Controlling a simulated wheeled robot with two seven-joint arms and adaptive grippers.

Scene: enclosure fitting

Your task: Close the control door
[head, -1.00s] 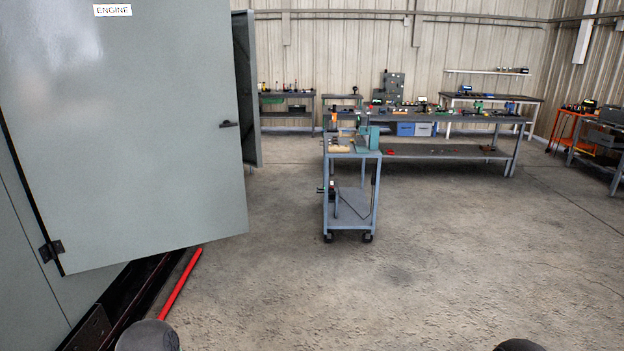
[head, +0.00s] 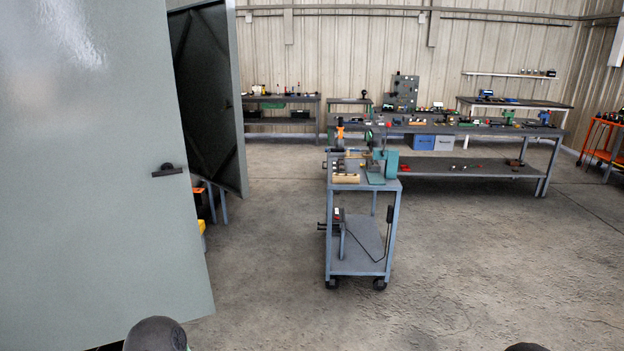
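A large grey-green door (head: 90,190) stands open and fills the left of the head view. It has a dark handle (head: 168,170) near its right edge. In the earlier view this door carries an ENGINE label; the label is out of frame now. Behind it a second open door (head: 208,95) shows its dark, braced inner face and a small handle on its edge. I cannot read a label on this second door. Neither of my grippers is in view; only dark rounded parts of mine show at the bottom edge.
A wheeled cart (head: 360,215) with tools stands ahead in the middle. A long workbench (head: 470,165) and other benches line the back wall. Orange shelving (head: 600,145) is at the far right. The concrete floor (head: 480,270) is open at centre right.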

